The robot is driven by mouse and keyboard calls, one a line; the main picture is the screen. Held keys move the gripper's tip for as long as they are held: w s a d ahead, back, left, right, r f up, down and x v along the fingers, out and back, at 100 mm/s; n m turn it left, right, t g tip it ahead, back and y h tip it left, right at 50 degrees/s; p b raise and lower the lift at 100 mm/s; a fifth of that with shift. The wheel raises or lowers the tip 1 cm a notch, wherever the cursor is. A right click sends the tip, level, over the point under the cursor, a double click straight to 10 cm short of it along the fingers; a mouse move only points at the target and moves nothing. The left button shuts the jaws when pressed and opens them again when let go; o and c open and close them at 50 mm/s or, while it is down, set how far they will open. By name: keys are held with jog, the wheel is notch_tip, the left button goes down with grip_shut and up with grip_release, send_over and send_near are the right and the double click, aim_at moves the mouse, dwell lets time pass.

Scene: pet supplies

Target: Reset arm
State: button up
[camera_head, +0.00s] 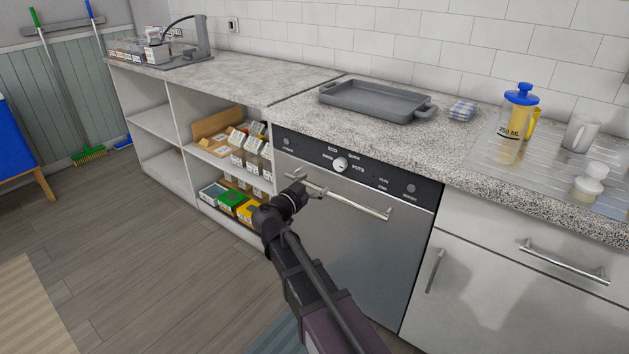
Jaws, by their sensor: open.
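My gripper (312,192) is at the end of my dark arm, which reaches up from the bottom of the head view. It is in front of the dishwasher (345,240), by the left part of the dishwasher's bar handle (345,199). The fingers look small and dark, and they are open with nothing seen between them. I cannot tell whether they touch the handle. The dishwasher door looks shut.
Open shelves (182,135) with boxes are left. Cabinet handles (564,262) stick out at right.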

jog(key=s+d+f+n+g+y, duration=0.1)
jog(key=s+d+f+g, duration=0.35)
jog(key=d, duration=0.25)
jog(key=s+d+f+n+g+y, duration=0.1)
jog(key=s+d+f+g, duration=0.25)
jog(key=d+f, duration=0.3)
jog(key=s+d+f+n+g+y, duration=0.25)
jog(key=s+n+y, duration=0.2)
jog(key=s, duration=0.25)
jog(key=s+d+f+n+g+y, duration=0.1)
jog(key=s+f+n+g+y, duration=0.3)
jog(key=s+y, duration=0.15)
notch_tip(320, 180, up, 29)
jog(key=h+p, duration=0.1)
jog(key=p, duration=2.8)
jog(key=shift+s+a+f+p, duration=0.2)
jog(key=shift+s+a+p, duration=0.05)
jog(key=shift+s+p, duration=0.15)
jog(key=shift+m, duration=0.25)
jog(key=shift+c, duration=0.2)
jog(key=c, duration=0.5)
jog(key=shift+o, duration=0.2)
jog(key=shift+s, duration=0.2)
